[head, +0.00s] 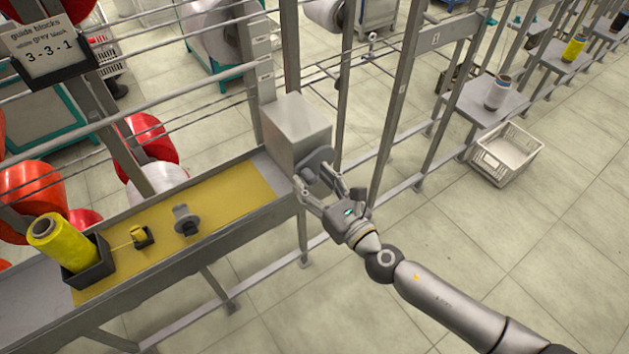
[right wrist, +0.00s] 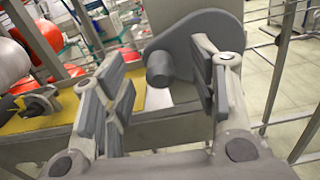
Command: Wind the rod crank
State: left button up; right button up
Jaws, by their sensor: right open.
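The rod crank (head: 318,158) is a dark grey rounded plate on the side of a grey box (head: 298,128) at the end of the bench. In the right wrist view the crank plate (right wrist: 212,35) fills the upper middle, and its short round handle peg (right wrist: 160,70) points toward me. My right gripper (head: 317,186) is at the crank, and its open fingers (right wrist: 165,92) stand either side of the peg in the picture. I see no clear contact, and the exact depth is hard to tell. My left gripper is not in view.
Metal posts and rails stand behind the box. A white crate (head: 505,153) lies on the floor at right.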

jog(key=b+v, duration=0.1)
jog(key=v, duration=0.7)
jog(key=shift+w, duration=0.1)
dwell(0.4)
